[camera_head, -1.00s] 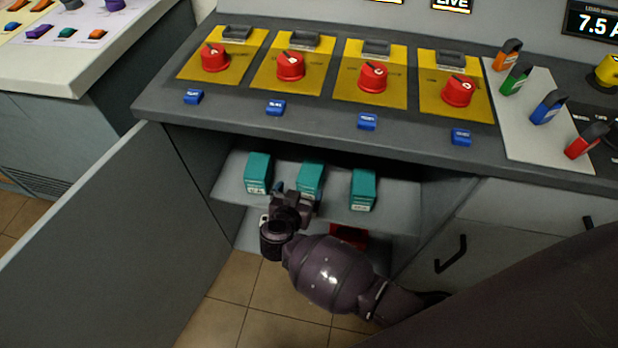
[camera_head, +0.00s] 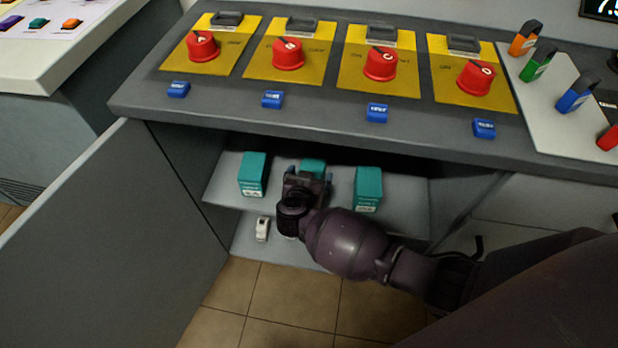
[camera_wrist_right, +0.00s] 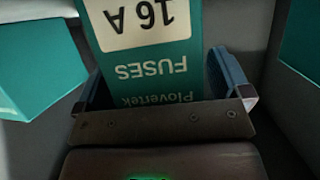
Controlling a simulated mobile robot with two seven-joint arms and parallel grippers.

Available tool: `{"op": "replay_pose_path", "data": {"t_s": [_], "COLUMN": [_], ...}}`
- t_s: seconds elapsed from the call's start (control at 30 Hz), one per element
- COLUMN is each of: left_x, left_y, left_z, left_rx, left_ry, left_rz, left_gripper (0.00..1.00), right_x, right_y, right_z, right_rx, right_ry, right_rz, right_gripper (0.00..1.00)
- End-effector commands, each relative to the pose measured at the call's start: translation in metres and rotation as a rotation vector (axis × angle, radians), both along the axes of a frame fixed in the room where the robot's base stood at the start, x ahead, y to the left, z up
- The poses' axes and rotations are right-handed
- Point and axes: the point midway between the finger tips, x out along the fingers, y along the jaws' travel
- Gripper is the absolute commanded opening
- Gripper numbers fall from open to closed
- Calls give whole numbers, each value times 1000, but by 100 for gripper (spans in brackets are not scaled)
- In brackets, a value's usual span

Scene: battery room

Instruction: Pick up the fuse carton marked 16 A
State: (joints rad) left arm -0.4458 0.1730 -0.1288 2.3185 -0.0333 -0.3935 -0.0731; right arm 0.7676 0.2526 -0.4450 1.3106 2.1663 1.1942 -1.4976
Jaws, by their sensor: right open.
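Three teal cartons stand in a row on the upper shelf of the open cabinet. The middle one is the fuse carton marked 16 A (camera_head: 314,165); my right gripper hides most of its front in the head view. In the right wrist view the carton (camera_wrist_right: 150,65) shows "16 A" and "FUSES" upside down. My right gripper (camera_head: 307,177) is directly in front of it. Its two blue-padded fingers (camera_wrist_right: 165,85) are open, one on each side of the carton, with gaps visible. My left gripper is in neither view.
A teal carton stands on the left (camera_head: 252,175) and another on the right (camera_head: 368,188). The worktop edge (camera_head: 300,128) overhangs the shelf (camera_head: 225,190). A small white object (camera_head: 262,228) sits lower down. The open cabinet door (camera_head: 90,240) is at left.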

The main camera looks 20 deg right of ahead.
Motion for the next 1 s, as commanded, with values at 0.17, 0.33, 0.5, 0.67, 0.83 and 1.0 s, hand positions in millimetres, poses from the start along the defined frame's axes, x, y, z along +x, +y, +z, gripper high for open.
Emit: {"op": "replay_pose_path", "data": {"t_s": [0.17, 0.33, 0.5, 0.67, 0.83, 1.0], "left_x": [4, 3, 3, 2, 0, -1], "left_y": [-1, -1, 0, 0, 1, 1], "left_z": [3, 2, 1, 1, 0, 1], "left_rx": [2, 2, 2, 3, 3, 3], "left_ry": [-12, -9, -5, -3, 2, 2], "left_rz": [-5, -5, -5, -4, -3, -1], "left_gripper": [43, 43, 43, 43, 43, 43], "right_x": [3, 3, 3, 3, 3, 4], "right_y": [-2, -2, -2, -2, -1, -1], "right_z": [0, 1, 0, 0, 1, 4], "right_rx": [1, 1, 0, 0, 1, 1], "right_ry": [-1, -2, -2, -2, -3, -5], "right_rz": [1, 0, 1, 1, 1, 1], "right_gripper": [96, 88, 62, 38, 26, 26]}}
